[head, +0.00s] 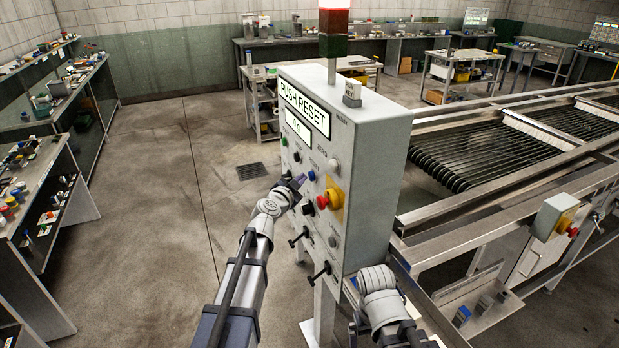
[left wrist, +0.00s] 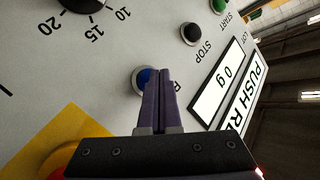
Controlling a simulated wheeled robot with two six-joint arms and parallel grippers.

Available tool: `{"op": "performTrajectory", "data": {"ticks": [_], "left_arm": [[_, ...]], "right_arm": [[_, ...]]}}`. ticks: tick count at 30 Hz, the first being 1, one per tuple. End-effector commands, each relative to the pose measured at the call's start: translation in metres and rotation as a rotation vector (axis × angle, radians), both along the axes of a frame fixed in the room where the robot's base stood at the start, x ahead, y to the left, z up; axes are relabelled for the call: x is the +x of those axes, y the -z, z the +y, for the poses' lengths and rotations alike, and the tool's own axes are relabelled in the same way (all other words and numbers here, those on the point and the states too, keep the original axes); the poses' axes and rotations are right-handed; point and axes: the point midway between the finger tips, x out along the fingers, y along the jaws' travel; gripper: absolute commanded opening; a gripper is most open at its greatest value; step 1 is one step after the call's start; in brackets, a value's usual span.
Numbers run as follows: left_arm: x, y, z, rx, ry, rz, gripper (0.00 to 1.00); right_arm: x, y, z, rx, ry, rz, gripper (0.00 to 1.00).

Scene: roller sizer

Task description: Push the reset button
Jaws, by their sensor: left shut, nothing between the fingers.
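The reset button is a blue round button in a metal ring (left wrist: 146,76) on the grey control panel; it also shows in the head view (head: 312,175). The panel's upper display (head: 304,107) reads "PUSH RESET". My left gripper (left wrist: 163,73) is shut and empty. Its purple fingertips lie over part of the blue button in the left wrist view, and the button's label is partly hidden behind them. I cannot tell whether the tips touch it. In the head view the left gripper (head: 300,180) is at the panel face. My right arm shows low, but its gripper is not visible.
A black STOP button (left wrist: 190,34) and green START button (left wrist: 219,5) sit near the blue one. A red emergency knob on a yellow plate (head: 331,199) sits close by. A lower display (left wrist: 219,85) reads "0 g". The roller machine (head: 480,150) stands right of the panel.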

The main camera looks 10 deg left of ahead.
Motion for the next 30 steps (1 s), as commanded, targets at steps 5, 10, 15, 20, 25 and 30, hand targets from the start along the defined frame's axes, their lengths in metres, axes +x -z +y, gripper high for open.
{"op": "performTrajectory", "data": {"ticks": [5,10,15,20,25,30], "left_arm": [[0.0,0.0,0.0,0.0,0.0,0.0,0.0],[0.0001,0.0001,-0.0003,0.0,0.0,0.0,0.0],[0.0009,0.0001,-0.0012,0.001,0.0,0.0,0.0],[0.0019,0.0001,-0.0027,0.001,0.0,0.0,0.0],[0.0031,0.0001,-0.0044,0.001,0.0,0.0,0.0],[0.0042,0.0002,-0.0061,0.001,0.001,0.0,0.0]], "right_arm": [[0.0,0.0,0.0,0.0,0.0,0.0,1.0],[0.0,0.0,0.0,0.0,0.0,0.0,1.0],[0.0,0.0,0.0,0.0,0.0,0.0,1.0],[0.0,0.0,0.0,0.0,0.0,0.0,1.0],[0.0,0.0,0.0,0.0,0.0,0.0,1.0],[0.0,0.0,0.0,0.0,0.0,0.0,1.0]]}}
